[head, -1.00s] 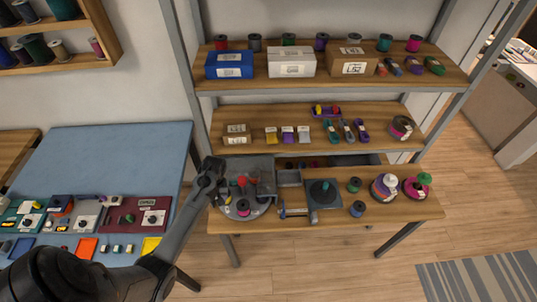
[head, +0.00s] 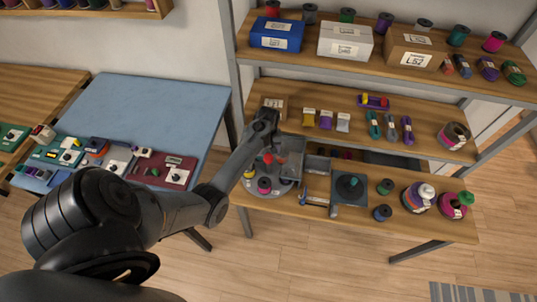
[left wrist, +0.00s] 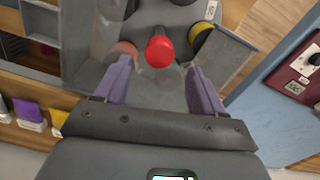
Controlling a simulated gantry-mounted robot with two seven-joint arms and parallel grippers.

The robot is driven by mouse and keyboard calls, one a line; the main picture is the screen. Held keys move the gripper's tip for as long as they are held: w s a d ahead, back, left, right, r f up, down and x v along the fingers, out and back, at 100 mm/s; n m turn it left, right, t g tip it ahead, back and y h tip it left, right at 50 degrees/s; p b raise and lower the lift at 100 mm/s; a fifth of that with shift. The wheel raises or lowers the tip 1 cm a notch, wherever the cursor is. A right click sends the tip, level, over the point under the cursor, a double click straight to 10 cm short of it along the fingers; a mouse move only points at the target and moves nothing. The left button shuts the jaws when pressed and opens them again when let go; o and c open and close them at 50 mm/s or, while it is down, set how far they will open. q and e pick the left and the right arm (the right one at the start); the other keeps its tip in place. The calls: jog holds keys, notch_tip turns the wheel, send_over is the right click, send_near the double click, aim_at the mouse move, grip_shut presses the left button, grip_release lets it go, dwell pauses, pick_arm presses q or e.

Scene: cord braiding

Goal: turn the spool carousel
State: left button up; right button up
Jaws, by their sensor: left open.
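The spool carousel (head: 257,187) is a grey round turntable at the left end of the lower shelf, with a magenta spool (head: 264,186) and a yellow one (head: 249,172) on it. A red round knob (left wrist: 159,51) stands up from it, and greyish see-through panels (left wrist: 227,52) flank it. My left gripper (head: 270,150) is above the carousel. In the left wrist view, its two purple fingers (left wrist: 160,82) are apart, with the red knob just beyond and between their tips. I cannot tell whether they touch it. My right gripper is not in view.
A grey tray (head: 318,164), a dark square plate with a spindle (head: 349,189) and loose spools (head: 382,212) stand right of the carousel. The shelf above holds cord bundles (head: 391,127) and packets. A blue table (head: 150,115) with kits is on the left.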

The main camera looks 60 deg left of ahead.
aim_at(268, 157)
pick_arm(q)
jog(key=shift+f, duration=2.3)
grip_shut()
